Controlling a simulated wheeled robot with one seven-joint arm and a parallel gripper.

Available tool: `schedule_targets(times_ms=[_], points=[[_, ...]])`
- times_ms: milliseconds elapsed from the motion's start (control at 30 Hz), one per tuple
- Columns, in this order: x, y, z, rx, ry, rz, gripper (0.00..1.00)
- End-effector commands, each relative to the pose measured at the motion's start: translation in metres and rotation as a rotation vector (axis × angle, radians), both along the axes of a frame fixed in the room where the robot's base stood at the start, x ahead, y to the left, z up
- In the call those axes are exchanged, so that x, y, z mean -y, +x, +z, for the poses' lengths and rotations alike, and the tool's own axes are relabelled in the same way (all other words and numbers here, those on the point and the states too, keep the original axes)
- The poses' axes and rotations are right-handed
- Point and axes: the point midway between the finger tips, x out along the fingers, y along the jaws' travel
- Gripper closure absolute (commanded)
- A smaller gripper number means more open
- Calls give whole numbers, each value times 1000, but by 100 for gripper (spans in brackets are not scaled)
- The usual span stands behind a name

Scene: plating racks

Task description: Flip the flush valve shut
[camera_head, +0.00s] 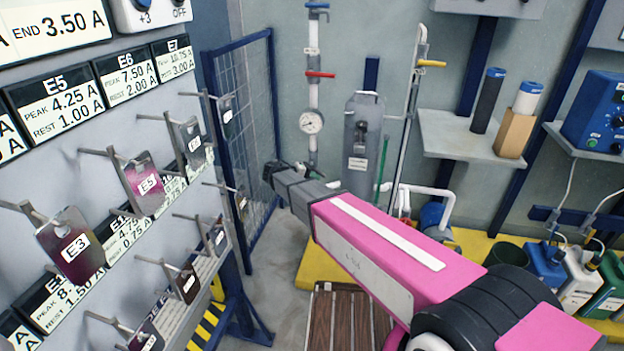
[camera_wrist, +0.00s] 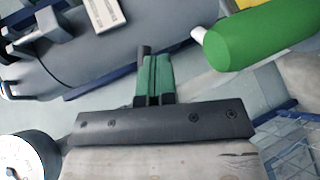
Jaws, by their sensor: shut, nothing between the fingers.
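My gripper (camera_head: 270,173) is shut and empty, its green fingertips together in the wrist view (camera_wrist: 153,80). In the head view its dark end is left of a grey cylindrical housing (camera_head: 362,125). Valve levers show on the pipes: a red one (camera_head: 320,74) above the gauge, a blue one (camera_head: 317,5) at the top, and a yellow one (camera_head: 431,63) at right. A green bar (camera_head: 383,158) stands right of the housing. No readable label tells which is the flush valve. A large green rounded thing (camera_wrist: 265,35) lies upper right in the wrist view, apart from the fingertips.
A round gauge (camera_head: 311,121) sits on the left pipe. A blue mesh panel (camera_head: 245,135) and a rack of hanging plates (camera_head: 70,245) stand at left. A shelf (camera_head: 455,135) with tubes is at right. Several containers stand at lower right.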

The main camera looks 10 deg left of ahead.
Motion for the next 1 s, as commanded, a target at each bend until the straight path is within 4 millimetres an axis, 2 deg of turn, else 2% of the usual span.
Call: schedule_targets(times_ms=[400, 1000], points=[[8, -1, 7, 0, 0, -1, 100], [9, -1, 10, 2, 1, -1, 100]])
